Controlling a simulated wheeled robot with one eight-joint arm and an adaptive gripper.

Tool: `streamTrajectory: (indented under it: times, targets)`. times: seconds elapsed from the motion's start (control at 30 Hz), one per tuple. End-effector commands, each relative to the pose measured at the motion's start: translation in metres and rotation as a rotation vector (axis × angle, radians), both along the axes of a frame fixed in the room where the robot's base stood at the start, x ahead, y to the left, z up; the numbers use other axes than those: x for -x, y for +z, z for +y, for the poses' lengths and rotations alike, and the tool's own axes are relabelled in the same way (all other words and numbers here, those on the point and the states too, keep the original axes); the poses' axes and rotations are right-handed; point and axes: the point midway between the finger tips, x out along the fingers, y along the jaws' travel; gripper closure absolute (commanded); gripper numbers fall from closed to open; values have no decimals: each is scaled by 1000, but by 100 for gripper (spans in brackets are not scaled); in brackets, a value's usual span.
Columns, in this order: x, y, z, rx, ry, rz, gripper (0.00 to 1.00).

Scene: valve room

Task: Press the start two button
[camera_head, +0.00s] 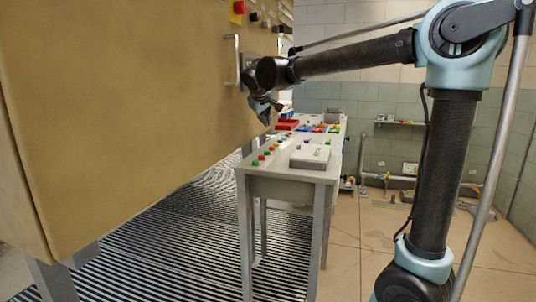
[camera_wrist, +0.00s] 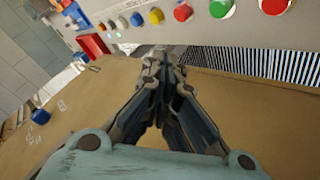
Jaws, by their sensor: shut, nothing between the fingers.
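A row of coloured buttons runs along the edge of a grey console (camera_head: 260,172) in the head view. The wrist view shows this row at the top, with a green button (camera_wrist: 221,8), red buttons (camera_wrist: 183,12), a yellow button (camera_wrist: 156,16) and a blue button (camera_wrist: 136,19). No label can be read, so I cannot tell which is start two. My gripper (camera_head: 266,114) hangs beside the tan cabinet, above and apart from the console. In the wrist view my gripper (camera_wrist: 165,58) is shut and empty, its fingertips below the yellow and red buttons in the picture.
The tan cabinet (camera_head: 130,110) fills the left, with a metal handle (camera_head: 233,62) and a red knob on yellow (camera_head: 239,8) above. A light box (camera_head: 311,156) and a red bin (camera_head: 287,124) stand on the console. Open tiled floor (camera_head: 345,245) lies to the right.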

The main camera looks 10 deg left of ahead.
Motion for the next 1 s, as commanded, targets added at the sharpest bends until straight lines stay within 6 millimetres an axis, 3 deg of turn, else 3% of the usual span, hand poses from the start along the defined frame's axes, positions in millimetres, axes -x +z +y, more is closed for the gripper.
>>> streamTrajectory:
  times: [0.27,1.0]
  targets:
    - [0,-8,0,-1,-1,0,100]
    - [0,-83,-1,-1,-1,0,100]
